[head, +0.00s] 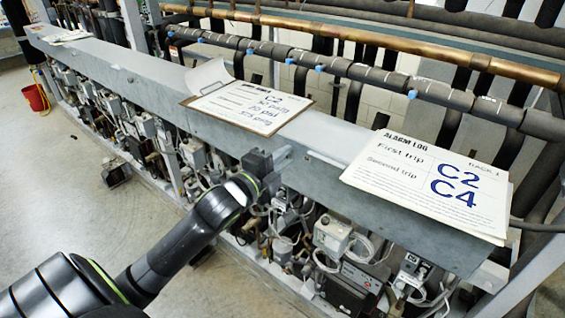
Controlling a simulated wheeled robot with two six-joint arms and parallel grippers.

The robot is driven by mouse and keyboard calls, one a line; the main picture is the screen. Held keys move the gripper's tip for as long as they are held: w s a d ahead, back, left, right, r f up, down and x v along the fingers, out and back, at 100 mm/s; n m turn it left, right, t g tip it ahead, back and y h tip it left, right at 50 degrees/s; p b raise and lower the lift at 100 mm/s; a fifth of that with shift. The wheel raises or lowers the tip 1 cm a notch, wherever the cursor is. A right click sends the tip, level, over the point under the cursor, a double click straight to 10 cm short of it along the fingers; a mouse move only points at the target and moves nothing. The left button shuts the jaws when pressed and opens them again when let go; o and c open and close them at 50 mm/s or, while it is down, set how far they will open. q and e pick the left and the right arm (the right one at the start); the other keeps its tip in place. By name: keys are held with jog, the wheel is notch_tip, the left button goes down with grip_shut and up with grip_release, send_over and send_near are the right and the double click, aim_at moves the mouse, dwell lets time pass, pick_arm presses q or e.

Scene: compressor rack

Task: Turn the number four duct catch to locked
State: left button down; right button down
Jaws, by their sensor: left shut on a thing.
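The long grey duct (135,72) runs from the upper left to the lower right above the compressors. My left arm reaches in from the lower left, and its gripper (264,165) is at the duct's front face, near the middle of the picture. The gripper is shut on a small grey catch (284,154), which shows just right of the jaws. The jaws hide most of the catch, so I cannot read its number or tell its position. My right gripper is not in view.
A clipboard sheet (250,105) marked C2 lies on the duct. An alarm log (430,180) listing C2 and C4 lies on it to the right. Compressors and wiring (333,236) crowd below.

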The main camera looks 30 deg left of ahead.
pick_arm(q)
jog(key=shift+m, duration=0.5)
jog(key=c, duration=1.3)
grip_release()
jog(key=shift+s, duration=0.1)
jog(key=s+a+p, duration=0.1)
jog(key=s+p, duration=0.1)
jog(key=s, duration=1.5)
jog(key=shift+a, duration=0.15)
jog(key=shift+s, duration=0.1)
